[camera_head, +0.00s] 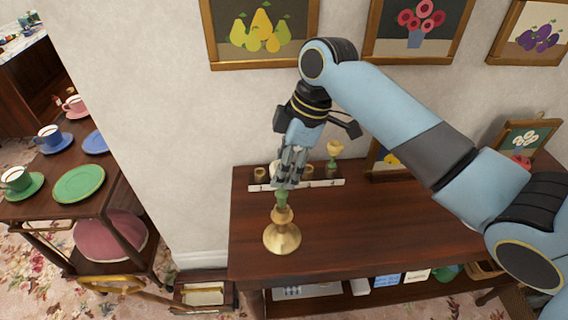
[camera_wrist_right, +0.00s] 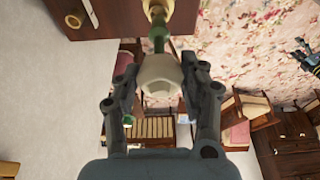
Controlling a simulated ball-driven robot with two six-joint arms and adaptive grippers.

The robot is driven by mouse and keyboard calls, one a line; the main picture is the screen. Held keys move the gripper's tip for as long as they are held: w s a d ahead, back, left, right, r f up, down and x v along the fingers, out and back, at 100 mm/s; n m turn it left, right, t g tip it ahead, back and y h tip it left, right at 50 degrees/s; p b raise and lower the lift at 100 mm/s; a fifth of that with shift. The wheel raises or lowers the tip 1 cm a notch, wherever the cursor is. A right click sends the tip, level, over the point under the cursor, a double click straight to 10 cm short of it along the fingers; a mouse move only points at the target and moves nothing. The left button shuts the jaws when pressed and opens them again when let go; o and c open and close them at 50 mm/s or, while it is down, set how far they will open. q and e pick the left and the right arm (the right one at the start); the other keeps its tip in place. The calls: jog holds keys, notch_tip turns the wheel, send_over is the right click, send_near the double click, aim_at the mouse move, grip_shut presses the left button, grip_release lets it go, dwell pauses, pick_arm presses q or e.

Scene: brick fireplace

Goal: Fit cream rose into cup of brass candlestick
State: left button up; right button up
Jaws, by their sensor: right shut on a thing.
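My right gripper (camera_head: 290,168) points down over the brass candlestick (camera_head: 282,238), which stands upright on the dark wooden table's left part. The gripper is shut on the cream rose (camera_wrist_right: 160,76), whose pale head shows between the fingers in the right wrist view. In the head view the fingers mostly hide that head. Its green lower part (camera_head: 281,198) is just above or at the candlestick's cup. I cannot tell whether it is inside. The candlestick also shows at the top of the wrist view (camera_wrist_right: 184,14).
Framed pictures lean at the back right of the table (camera_head: 350,235). The front middle of the tabletop is clear. A cart with cups and plates stands left.

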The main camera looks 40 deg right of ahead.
jog(key=shift+f+b, duration=0.65)
jog(key=shift+f, duration=1.1)
jog(key=o, duration=1)
jog(key=shift+o, duration=0.2)
jog(key=shift+d+r, duration=0.1)
jog(key=shift+r, duration=0.1)
jog(key=v, duration=1.1)
jog(key=shift+r, duration=0.3)
